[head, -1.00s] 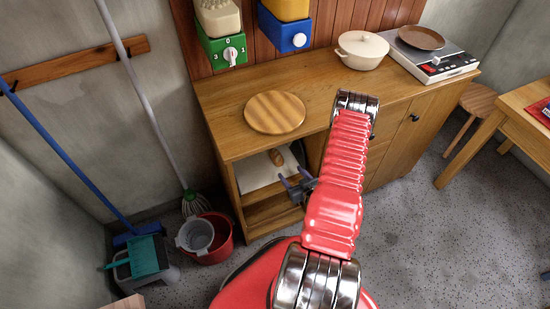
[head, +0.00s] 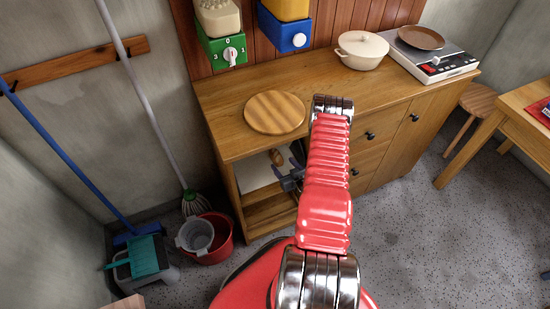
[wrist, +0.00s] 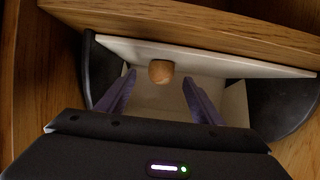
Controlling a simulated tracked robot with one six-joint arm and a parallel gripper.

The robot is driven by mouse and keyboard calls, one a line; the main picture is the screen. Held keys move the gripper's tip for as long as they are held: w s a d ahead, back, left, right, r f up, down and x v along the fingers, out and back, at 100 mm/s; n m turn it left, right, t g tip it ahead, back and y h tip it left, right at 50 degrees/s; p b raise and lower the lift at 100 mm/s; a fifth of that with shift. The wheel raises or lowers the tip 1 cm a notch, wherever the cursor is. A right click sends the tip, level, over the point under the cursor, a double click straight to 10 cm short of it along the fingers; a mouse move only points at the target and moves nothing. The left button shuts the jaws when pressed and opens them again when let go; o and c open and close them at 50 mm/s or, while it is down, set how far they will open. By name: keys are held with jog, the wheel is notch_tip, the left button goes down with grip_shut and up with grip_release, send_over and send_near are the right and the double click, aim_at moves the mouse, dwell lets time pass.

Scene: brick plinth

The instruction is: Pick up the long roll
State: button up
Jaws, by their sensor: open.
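The long roll (head: 276,156) is a brown bread roll in the open shelf of the wooden cabinet, partly hidden by my gripper in the head view. In the wrist view the roll (wrist: 161,71) shows end-on. It lies in a white bin with dark rounded end walls (wrist: 297,105). My gripper (wrist: 159,82) is open, its purple fingers pointing into the bin. The roll appears between the fingertips, a little beyond them, with nothing held. In the head view my gripper (head: 288,178) is at the shelf opening.
The cabinet top (head: 235,140) hangs over the shelf, and its edge (wrist: 200,30) runs close in the wrist view. A round wooden board (head: 275,112) lies on top. A red bucket (head: 216,240) and a mop (head: 192,200) stand left of the cabinet.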

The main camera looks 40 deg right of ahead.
aim_at(280, 161)
jog(key=shift+x, duration=2.45)
jog(key=shift+a, duration=0.15)
jog(key=shift+c, duration=0.5)
jog(key=c, duration=1)
jog(key=shift+s+r, duration=0.15)
jog(key=shift+r, duration=0.2)
notch_tip(280, 161, up, 6)
jog(key=shift+r, duration=0.1)
jog(key=s+a, duration=0.2)
jog(key=s, duration=0.7)
jog(key=s+a, duration=0.3)
jog(key=s, duration=0.7)
jog(key=shift+a, duration=0.3)
